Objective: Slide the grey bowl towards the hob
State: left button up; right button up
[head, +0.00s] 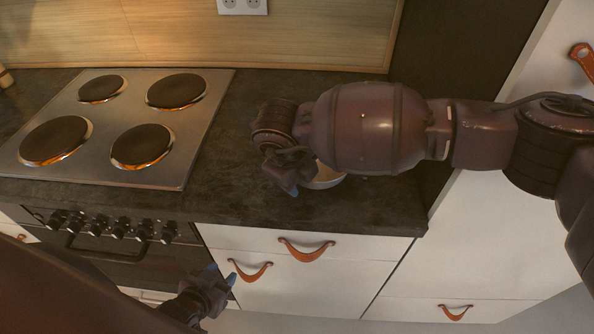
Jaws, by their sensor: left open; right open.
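The grey bowl (325,178) sits on the dark countertop to the right of the hob, mostly hidden behind my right arm and gripper. The hob (200,118) is a steel plate with several round dark burners, at the left of the counter. My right gripper (290,188) is open and points down at the bowl's left side; I cannot tell whether it touches the bowl. My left gripper (226,277) is open and empty, low in front of the white drawers, below the counter edge.
The dark countertop (225,180) is clear between the hob and my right gripper. A tall dark panel and white cabinet (480,225) bound it on the right. White drawers (340,285) with orange leather pulls and an oven (105,240) with knobs are below.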

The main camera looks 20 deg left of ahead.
grip_shut()
jog(key=shift+a, duration=0.1)
dwell(0.4)
